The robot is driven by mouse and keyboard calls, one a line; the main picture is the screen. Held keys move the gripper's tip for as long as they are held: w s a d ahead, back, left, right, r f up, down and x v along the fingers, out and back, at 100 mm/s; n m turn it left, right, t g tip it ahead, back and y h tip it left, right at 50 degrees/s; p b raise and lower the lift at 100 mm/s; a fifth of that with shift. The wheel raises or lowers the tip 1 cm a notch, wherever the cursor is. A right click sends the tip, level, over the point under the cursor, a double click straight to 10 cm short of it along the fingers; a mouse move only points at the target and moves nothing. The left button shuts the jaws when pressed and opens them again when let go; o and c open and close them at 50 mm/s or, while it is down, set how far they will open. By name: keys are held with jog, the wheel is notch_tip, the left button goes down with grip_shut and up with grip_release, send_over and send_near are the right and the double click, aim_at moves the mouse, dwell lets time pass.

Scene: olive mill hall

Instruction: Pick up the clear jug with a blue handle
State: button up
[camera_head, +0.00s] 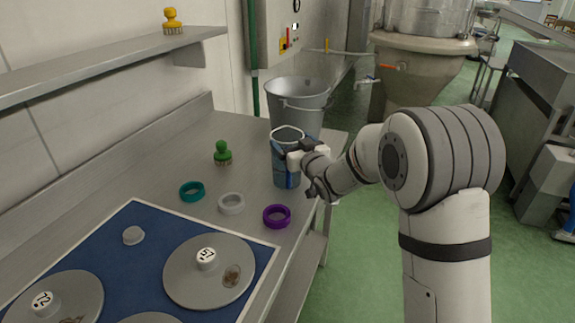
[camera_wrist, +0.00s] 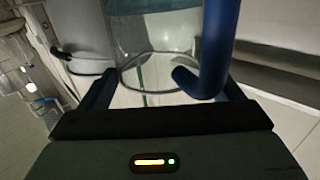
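The clear jug (camera_head: 279,158) stands upright on the steel bench near its right edge, in front of a grey bucket. My gripper (camera_head: 300,162) is at the jug's right side and hides part of it. In the wrist view the clear wall of the jug (camera_wrist: 150,42) fills the upper middle. Its blue handle (camera_wrist: 217,45) curves down on the right. My gripper (camera_wrist: 168,88) shows there with its two dark fingers wide apart. The handle's lower end lies between them, nearer the right finger, with a gap. I see no finger closed on it.
The grey bucket (camera_head: 298,100) stands close behind the jug. A blue mat (camera_head: 150,245) bears several grey discs. A shelf (camera_head: 110,62) juts out at left.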

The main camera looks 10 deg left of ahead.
jog(key=c, duration=1.6)
jog(key=shift+r, duration=0.1)
